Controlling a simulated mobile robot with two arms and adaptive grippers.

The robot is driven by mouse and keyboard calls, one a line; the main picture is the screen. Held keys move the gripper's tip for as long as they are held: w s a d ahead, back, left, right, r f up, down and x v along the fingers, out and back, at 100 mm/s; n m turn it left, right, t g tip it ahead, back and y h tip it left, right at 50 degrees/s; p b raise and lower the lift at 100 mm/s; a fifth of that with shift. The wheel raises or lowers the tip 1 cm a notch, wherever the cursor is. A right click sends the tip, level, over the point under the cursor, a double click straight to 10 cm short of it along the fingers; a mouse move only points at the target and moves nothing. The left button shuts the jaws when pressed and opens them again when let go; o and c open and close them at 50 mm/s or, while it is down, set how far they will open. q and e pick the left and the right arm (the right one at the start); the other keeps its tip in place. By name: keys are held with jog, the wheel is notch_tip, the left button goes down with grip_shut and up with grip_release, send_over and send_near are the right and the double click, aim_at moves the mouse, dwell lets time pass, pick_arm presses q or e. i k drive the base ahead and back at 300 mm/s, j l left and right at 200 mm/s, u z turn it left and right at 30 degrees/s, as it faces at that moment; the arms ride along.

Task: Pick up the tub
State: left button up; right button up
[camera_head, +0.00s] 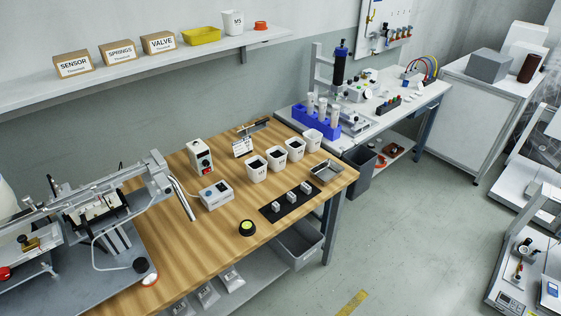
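Several white tubs stand upright in a slanting row on the wooden table: a front tub (257,173), a second tub (278,162), a third tub (296,153) and a rear one (312,140). The nearer three show dark contents. Another white tub (233,24) with dark marking stands on the wall shelf, beside a shallow yellow bin (202,36). I cannot tell which one is the task's tub. Neither of my grippers is seen in the head view, and nothing is seen touching the tubs.
A metal gantry machine (100,205) fills the table's left end. Control boxes (201,155), a black mat (290,203) with small blocks, a metal tray (326,171) and a round black-and-yellow button (247,228) surround the row. Open floor (420,230) lies right of the table.

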aim_at(276, 155)
jog(key=u, duration=1.9)
jog(key=z, duration=1.9)
jog(key=i+u, duration=0.2)
jog(key=i, duration=0.15)
jog(key=i+l+u, duration=0.2)
jog(key=i, duration=0.15)
